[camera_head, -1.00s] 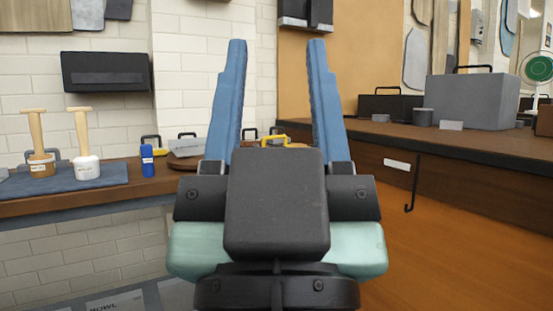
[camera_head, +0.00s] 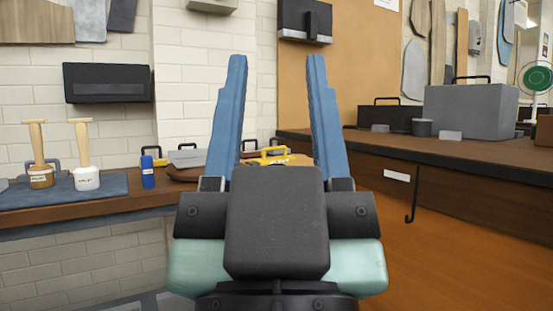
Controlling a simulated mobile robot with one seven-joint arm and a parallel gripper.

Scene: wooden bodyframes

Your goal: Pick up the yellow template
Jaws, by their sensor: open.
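A yellow piece with a raised yellow handle, likely the yellow template (camera_head: 272,157), lies on the wooden bench near the back corner. It shows between my fingers, beyond them, and its lower part is hidden by my gripper's dark body. My gripper (camera_head: 277,58) is open and empty, with two blue fingers pointing up and away in the picture. The fingers appear apart from the yellow piece and nearer to me.
A blue bottle (camera_head: 148,171) and grey handled pieces (camera_head: 188,158) are on the bench (camera_head: 120,204). A grey case (camera_head: 470,110) stands on the right counter. A hook (camera_head: 410,200) hangs below that counter.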

